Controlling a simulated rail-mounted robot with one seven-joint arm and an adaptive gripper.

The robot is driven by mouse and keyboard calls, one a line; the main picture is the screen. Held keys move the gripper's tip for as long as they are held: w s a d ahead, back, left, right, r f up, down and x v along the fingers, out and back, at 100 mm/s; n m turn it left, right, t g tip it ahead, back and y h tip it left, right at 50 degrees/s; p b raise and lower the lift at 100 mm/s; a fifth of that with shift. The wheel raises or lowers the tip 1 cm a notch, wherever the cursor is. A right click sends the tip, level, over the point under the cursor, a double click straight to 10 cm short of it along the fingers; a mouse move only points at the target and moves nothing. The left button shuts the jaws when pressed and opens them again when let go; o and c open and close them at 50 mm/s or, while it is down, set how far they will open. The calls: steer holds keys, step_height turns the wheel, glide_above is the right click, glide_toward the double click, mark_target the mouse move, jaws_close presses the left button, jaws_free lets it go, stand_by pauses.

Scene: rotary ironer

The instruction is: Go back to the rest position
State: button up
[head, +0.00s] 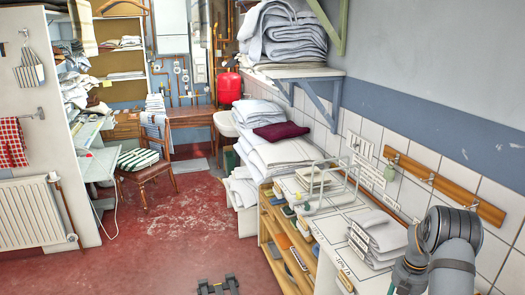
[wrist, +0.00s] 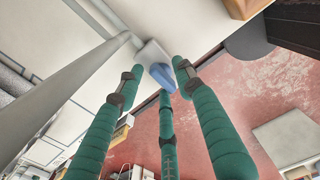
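My gripper (wrist: 156,66) shows in the wrist view as three green ribbed fingers with dark joints. Their tips stand apart, and I see nothing clamped between them. A small blue and pale grey item (wrist: 162,76) appears between the tips; it seems to lie beyond them, but its distance is unclear. In the head view my grey arm is at the lower right, beside the counter and the tiled wall. The gripper cannot be clearly made out there.
A low wooden shelf (head: 268,222) and a folded linen stack (head: 375,238) lie left of my arm. A wooden hook rail (head: 445,188) runs along the wall behind. A wooden chair (head: 148,182) stands further back. The red floor (head: 185,225) is mostly clear.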

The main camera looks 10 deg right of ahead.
steer(key=m, duration=0.2)
steer(key=shift+d+m+b, duration=0.15)
steer(key=shift+m+b, duration=0.15)
steer(key=shift+m, duration=0.1)
steer(key=m, duration=0.5)
steer(key=shift+s+r+b, duration=0.1)
steer(key=shift+b, duration=0.25)
steer(key=m, duration=0.3)
steer(key=shift+s+m, duration=0.15)
steer(key=shift+m, duration=0.15)
steer(key=m, duration=0.3)
steer(key=shift+s+r+m, duration=0.1)
steer(key=shift+m, duration=0.2)
